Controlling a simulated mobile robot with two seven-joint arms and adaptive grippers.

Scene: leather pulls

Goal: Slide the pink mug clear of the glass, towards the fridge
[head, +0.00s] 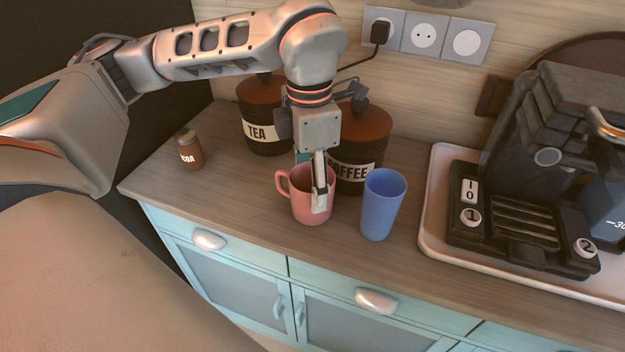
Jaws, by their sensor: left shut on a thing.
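The pink mug (299,206) stands upright on the wooden counter, its handle pointing left. My left gripper (319,196) reaches down from above and is shut on the mug's wall at the near right side of its rim. The blue glass (383,207) stands upright just right of the mug, with a narrow strip of counter showing between them. The gripper hides part of the mug's rim and inside. No fridge can be made out for certain. My right gripper is not in view.
A coffee canister (361,150) stands close behind the mug and glass, with a tea canister (262,115) further left. A small cocoa jar (190,150) stands at the far left. A coffee machine (540,170) sits on a white tray (432,225) at right. Counter left of the mug is clear.

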